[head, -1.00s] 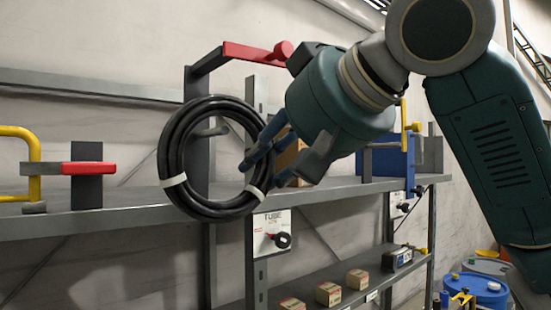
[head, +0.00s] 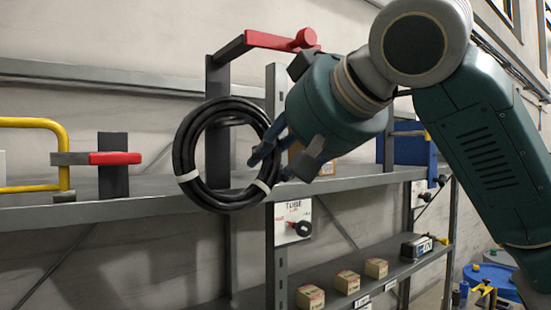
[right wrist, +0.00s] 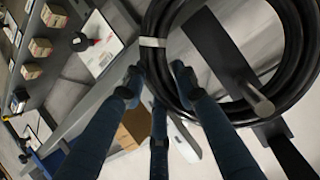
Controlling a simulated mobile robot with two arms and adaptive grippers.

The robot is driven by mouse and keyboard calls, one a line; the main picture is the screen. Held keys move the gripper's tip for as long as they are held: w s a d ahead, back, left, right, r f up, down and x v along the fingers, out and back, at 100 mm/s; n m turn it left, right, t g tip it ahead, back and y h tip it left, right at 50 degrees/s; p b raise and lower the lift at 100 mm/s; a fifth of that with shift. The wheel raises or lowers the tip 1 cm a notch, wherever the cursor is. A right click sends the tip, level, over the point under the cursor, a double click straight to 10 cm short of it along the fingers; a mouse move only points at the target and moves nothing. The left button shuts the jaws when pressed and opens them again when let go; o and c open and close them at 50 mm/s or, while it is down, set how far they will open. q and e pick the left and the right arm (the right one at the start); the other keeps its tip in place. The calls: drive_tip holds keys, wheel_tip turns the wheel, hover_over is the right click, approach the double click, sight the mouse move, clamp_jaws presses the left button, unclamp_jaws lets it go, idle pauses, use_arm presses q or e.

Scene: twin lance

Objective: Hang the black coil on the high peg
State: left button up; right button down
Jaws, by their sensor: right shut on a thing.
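The black coil (head: 183,140), with white bands, hangs upright in my right gripper (head: 262,156), whose blue fingers are shut on its right side. In the right wrist view the coil (right wrist: 165,72) lies at the fingertips (right wrist: 155,75). A tall dark post (head: 218,185) stands behind the coil. A short grey peg (head: 234,122) on it shows within the coil's opening. In the right wrist view the peg's round tip (right wrist: 262,106) overlaps the coil's band; I cannot tell how far the peg passes through. My left gripper is not in view.
A red arm with a knob (head: 306,38) tops the tall post. A low post with a red-ended arm (head: 115,158) and a yellow frame (head: 62,135) stand left on the grey shelf (head: 100,206). A blue bin (head: 412,148) stands right. Small boxes (head: 347,281) sit on the lower shelf.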

idle(0.4)
drive_tip(key=c, duration=1.3)
unclamp_jaws()
